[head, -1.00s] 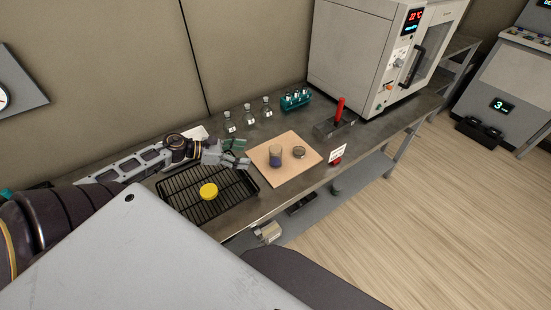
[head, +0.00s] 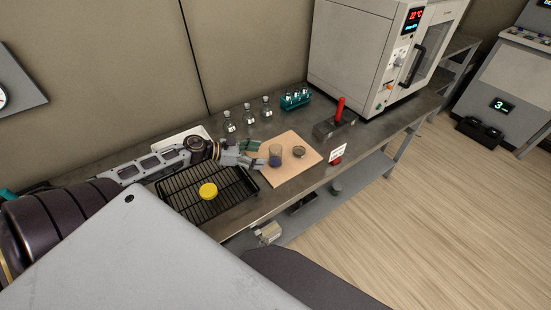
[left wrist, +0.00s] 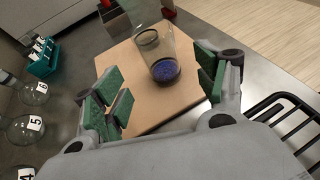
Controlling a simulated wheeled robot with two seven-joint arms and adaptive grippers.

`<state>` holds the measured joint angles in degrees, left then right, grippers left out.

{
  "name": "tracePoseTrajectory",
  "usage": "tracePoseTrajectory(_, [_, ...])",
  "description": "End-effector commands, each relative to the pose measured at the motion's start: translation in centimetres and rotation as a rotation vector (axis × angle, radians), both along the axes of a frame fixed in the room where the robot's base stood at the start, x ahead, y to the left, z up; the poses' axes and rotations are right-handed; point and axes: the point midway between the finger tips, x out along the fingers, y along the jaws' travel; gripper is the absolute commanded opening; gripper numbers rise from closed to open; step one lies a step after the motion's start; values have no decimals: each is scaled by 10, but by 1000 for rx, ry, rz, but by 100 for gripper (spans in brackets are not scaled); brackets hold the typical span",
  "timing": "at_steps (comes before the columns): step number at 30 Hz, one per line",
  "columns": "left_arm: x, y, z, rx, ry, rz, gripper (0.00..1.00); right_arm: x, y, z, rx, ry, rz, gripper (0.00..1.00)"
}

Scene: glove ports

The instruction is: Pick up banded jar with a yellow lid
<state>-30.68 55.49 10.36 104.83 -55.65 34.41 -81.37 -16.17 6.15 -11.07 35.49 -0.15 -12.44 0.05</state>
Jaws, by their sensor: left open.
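The jar also shows in the left wrist view (left wrist: 163,66). A round yellow lid (head: 208,191) lies on the black wire rack (head: 239,200); whether anything is under it I cannot tell. My left gripper (head: 254,154) is open and empty just left of the jar. In the left wrist view its green-padded fingers (left wrist: 163,88) are spread, with the jar ahead between them. My right gripper is out of view.
Several labelled flasks (head: 248,114) and a teal vial rack (head: 295,98) stand behind. A red-handled block (head: 338,118) and a large oven (head: 352,55) stand to the right.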

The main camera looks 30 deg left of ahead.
Motion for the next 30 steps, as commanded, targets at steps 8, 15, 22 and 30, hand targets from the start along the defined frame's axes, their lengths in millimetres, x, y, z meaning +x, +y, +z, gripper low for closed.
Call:
tracePoseTrajectory(8, [11, -10, -5, -2, -1, -1, 72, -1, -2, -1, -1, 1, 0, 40])
tracePoseTrajectory(15, [17, -15, -9, 0, 0, 0, 72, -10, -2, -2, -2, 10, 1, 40])
tracePoseTrajectory(22, [17, -16, -10, 0, 0, 0, 72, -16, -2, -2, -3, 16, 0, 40])
tracePoseTrajectory(30, [18, -16, -10, -1, -1, 0, 72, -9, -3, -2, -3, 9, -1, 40])
